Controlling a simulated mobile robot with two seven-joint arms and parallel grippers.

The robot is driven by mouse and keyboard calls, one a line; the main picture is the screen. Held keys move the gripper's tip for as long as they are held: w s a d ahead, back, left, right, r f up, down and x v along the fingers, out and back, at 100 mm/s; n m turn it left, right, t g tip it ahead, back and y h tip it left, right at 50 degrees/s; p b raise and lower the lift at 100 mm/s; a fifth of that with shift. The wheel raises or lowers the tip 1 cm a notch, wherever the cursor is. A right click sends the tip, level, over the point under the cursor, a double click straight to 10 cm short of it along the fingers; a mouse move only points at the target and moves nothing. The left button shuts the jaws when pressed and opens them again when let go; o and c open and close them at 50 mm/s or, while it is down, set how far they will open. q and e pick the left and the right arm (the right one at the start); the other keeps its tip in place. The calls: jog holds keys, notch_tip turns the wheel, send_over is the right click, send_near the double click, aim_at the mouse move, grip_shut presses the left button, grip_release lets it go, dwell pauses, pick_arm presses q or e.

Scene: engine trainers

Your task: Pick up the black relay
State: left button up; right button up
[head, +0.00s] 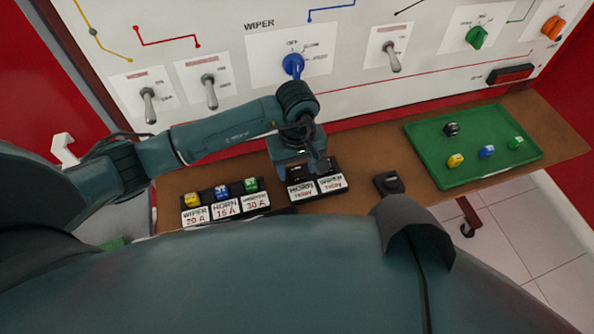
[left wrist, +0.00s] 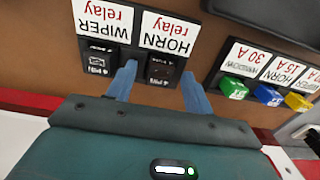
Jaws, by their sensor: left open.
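My left gripper (head: 304,168) is over the relay holder (head: 318,195), a dark block with white cards reading HORN relay and WIPER relay. In the left wrist view the open blue fingers of my gripper (left wrist: 159,72) stand on either side of a black square piece (left wrist: 163,66) marked 4 PIN, at the HORN card. I cannot tell whether they touch it. A similar black piece (left wrist: 101,54) is at the WIPER card. In the head view a small black object (head: 451,129) lies on the green tray (head: 480,176). My right gripper is not in view.
A fuse holder (head: 238,211) with yellow, blue and green fuses stands left of the relay holder. A black block (head: 388,183) sits on the brown table (head: 373,150) to its right. The switch panel (head: 345,60) rises behind. The tray also holds yellow, blue and green pieces.

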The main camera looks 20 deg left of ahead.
pick_arm(q)
jog(key=shift+c, duration=0.5)
jog(key=c, duration=1)
jog(key=shift+o, duration=0.2)
notch_tip(320, 180, up, 16)
jog(key=p, duration=0.1)
jog(key=shift+p, duration=0.35)
dwell(0.3)
